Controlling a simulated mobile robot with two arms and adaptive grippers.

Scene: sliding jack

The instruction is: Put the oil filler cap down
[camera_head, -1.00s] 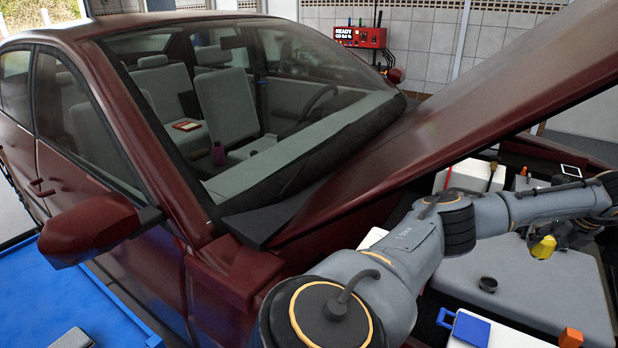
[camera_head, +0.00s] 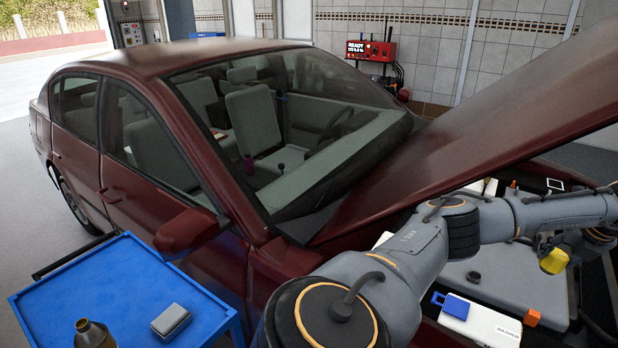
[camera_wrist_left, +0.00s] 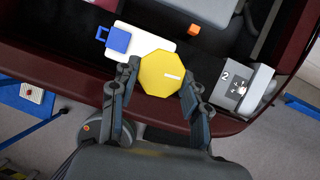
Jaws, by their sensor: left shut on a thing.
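The oil filler cap is the yellow piece (camera_head: 553,261) at the right of the head view. In the left wrist view the yellow cap (camera_wrist_left: 160,74) looks eight-sided with a pale mark on its face. My left gripper (camera_head: 556,250) is shut on it and holds it above the open engine bay. In the wrist view the two fingers of my left gripper (camera_wrist_left: 158,82) sit on either side of the cap. A small dark round opening (camera_head: 473,277) shows on the grey engine cover (camera_head: 520,290), left of the cap. My right gripper is not in view.
The dark red car's raised hood (camera_head: 470,140) slopes over the bay. A white box with a blue part (camera_head: 480,320) and an orange block (camera_head: 532,317) are at the bay's front. A blue cart (camera_head: 110,290) at lower left carries a grey block (camera_head: 171,320) and a bottle (camera_head: 93,334), with free room.

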